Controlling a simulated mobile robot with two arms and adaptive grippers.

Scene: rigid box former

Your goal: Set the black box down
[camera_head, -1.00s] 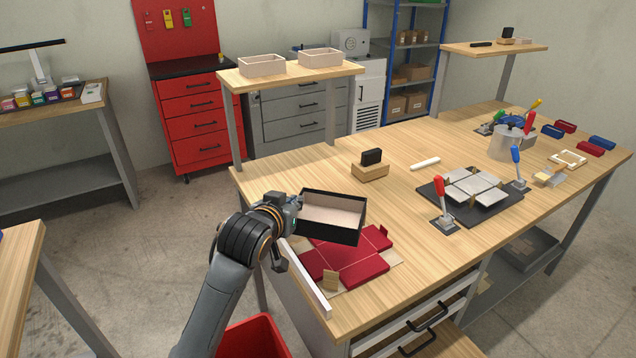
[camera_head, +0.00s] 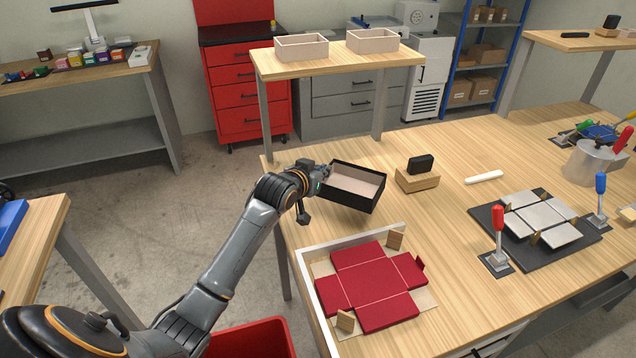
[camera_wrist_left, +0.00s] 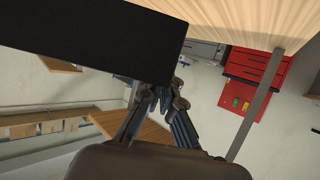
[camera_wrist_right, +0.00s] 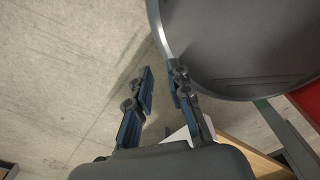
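The black box (camera_head: 348,194) is open-topped with a light inside. It is at the left end of the wooden workbench (camera_head: 455,220), near the back edge. My left gripper (camera_head: 321,180) is at its left side, shut on its wall. In the left wrist view the box's dark side (camera_wrist_left: 90,40) fills the upper left, and the left fingers (camera_wrist_left: 160,98) meet at its edge. Whether the box's base touches the bench is hard to tell. My right gripper (camera_wrist_right: 160,92) shows only in its wrist view, open and empty above the floor.
A red flat box blank (camera_head: 372,280) lies in a white-edged corner frame just in front of the box. A wooden block with a black top (camera_head: 418,174) stands close to its right. A dark fixture with grey plates (camera_head: 535,217) and red-handled clamp (camera_head: 497,235) lie farther right.

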